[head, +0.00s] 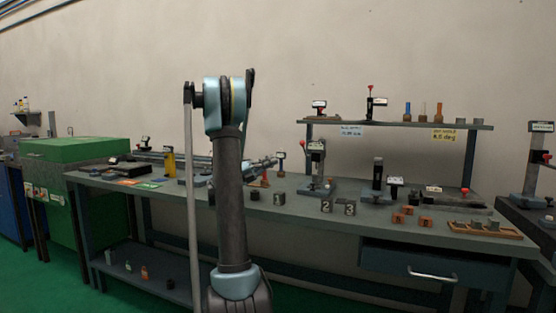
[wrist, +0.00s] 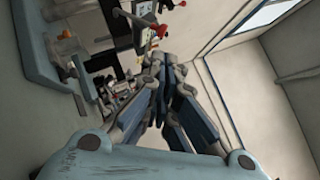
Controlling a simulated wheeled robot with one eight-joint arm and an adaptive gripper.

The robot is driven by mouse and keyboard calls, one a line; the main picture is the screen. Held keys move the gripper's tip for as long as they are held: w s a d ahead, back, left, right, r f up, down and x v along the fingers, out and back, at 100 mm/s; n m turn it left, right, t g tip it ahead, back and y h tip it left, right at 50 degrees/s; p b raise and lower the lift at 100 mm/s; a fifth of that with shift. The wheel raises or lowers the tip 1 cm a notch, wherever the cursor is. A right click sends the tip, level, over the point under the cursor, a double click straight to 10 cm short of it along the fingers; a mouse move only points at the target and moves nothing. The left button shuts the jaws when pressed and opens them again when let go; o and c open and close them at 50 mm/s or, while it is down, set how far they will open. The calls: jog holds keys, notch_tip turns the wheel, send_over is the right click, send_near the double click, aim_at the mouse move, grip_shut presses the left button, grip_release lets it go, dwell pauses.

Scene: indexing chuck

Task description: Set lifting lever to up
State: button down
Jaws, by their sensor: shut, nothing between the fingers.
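In the wrist view my gripper (wrist: 168,58) is shut and empty, its two fingers together at the tips. Just beyond the tips in that view is a red knob (wrist: 161,31), and a second red knob (wrist: 182,3) is at the top edge. I cannot tell whether the fingertips touch anything. In the head view several bench devices carry red knobs: an upright device (head: 316,160) at mid bench, a device (head: 376,103) on the shelf, and one at the far right (head: 538,165). Which one holds the lifting lever, and its setting, I cannot tell.
My arm stands in front of the bench in the head view and hides part of it. Numbered blocks (head: 327,206), orange-brown blocks (head: 398,218) and a wooden tray (head: 485,230) lie on the bench. A raised shelf (head: 400,123) runs behind. A green cabinet (head: 75,180) stands left.

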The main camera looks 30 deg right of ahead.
aim_at(303, 144)
jog(key=x, duration=1.2)
jog(key=shift+d+r, duration=0.15)
jog(key=shift+d, duration=0.2)
jog(key=shift+w+d+r, duration=0.25)
jog(key=shift+d+r, duration=0.05)
jog(key=shift+r, duration=0.45)
jog(key=shift+a, duration=0.1)
jog(key=v, duration=1.4)
jog(key=shift+r, duration=0.35)
jog(key=shift+a, duration=0.1)
